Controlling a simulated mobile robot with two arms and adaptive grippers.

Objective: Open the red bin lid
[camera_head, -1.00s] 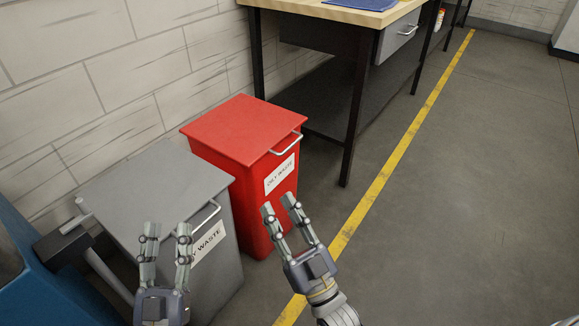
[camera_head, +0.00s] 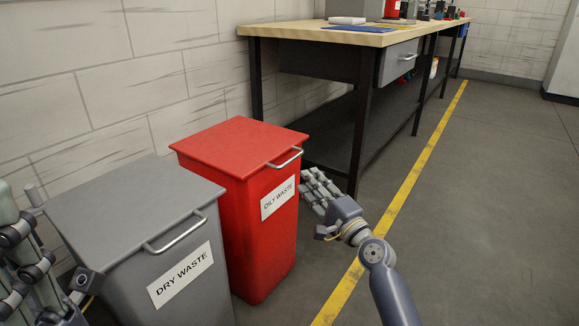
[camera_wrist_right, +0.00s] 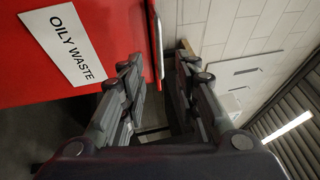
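The red bin (camera_head: 258,240), labelled OILY WASTE, stands beside the bench with its red lid (camera_head: 240,144) flat and closed. A metal handle (camera_head: 286,158) runs along the lid's front edge. My right gripper (camera_head: 312,184) is beside the bin's front, a little below and right of the handle. In the right wrist view its fingers (camera_wrist_right: 160,75) are apart and empty; the handle (camera_wrist_right: 157,45) lies in the gap between them, and I cannot tell whether they touch it. My left gripper (camera_head: 25,255) is partly cut off at the left edge, beside the grey bin; its opening is unclear.
A grey bin (camera_head: 185,258) labelled DRY WASTE stands close on the left, its lid closed. A workbench (camera_head: 350,38) with dark legs stands behind and right of the red bin. A yellow floor line (camera_head: 400,202) runs past; the floor to its right is clear.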

